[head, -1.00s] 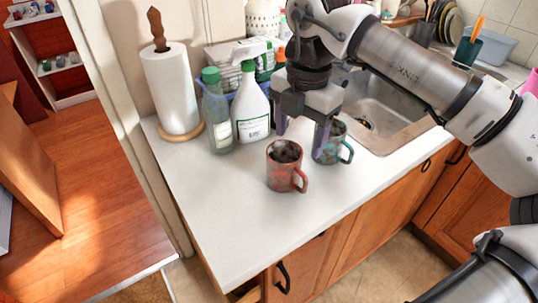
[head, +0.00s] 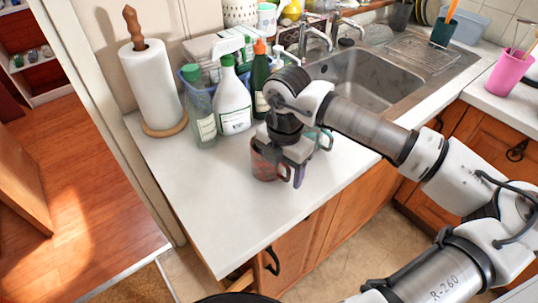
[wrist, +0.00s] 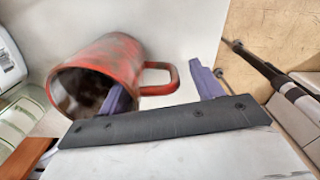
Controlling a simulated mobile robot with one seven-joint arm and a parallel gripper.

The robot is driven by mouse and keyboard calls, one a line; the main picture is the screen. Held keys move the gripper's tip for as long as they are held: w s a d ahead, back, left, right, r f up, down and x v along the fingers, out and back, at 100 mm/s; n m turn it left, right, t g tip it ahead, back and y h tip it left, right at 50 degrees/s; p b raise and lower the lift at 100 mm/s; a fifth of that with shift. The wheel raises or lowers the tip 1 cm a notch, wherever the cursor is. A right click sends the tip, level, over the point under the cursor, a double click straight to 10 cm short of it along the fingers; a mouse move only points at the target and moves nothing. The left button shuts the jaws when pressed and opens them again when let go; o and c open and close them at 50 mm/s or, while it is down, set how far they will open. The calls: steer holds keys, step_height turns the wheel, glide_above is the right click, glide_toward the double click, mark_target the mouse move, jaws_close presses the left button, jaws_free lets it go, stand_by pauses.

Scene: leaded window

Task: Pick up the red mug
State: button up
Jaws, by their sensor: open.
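The red mug (head: 262,168) stands on the white counter, partly hidden behind my gripper (head: 289,178) in the head view. In the wrist view the mottled red mug (wrist: 125,60) shows its dark opening at the left and its handle pointing right. My gripper (wrist: 158,76) is open and holds nothing. The mug's handle lies between its two purple fingers in the wrist view. The left finger overlaps the mug's rim and opening; I cannot tell whether it is inside the mug or only above it.
A teal mug (head: 325,138) stands just behind my gripper, mostly hidden. Spray bottle (head: 233,100), green-capped bottle (head: 200,110), orange-capped bottle (head: 260,80) and paper towel roll (head: 152,85) stand at the back left. The sink (head: 370,80) is behind. The counter's front left (head: 215,215) is clear.

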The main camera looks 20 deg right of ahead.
steer(key=shift+f, duration=0.65)
steer(key=c, duration=1.4)
steer(key=shift+o, duration=0.2)
steer(key=shift+r, duration=0.1)
steer(key=shift+r+b, duration=1.3)
steer(key=shift+r, duration=3.6)
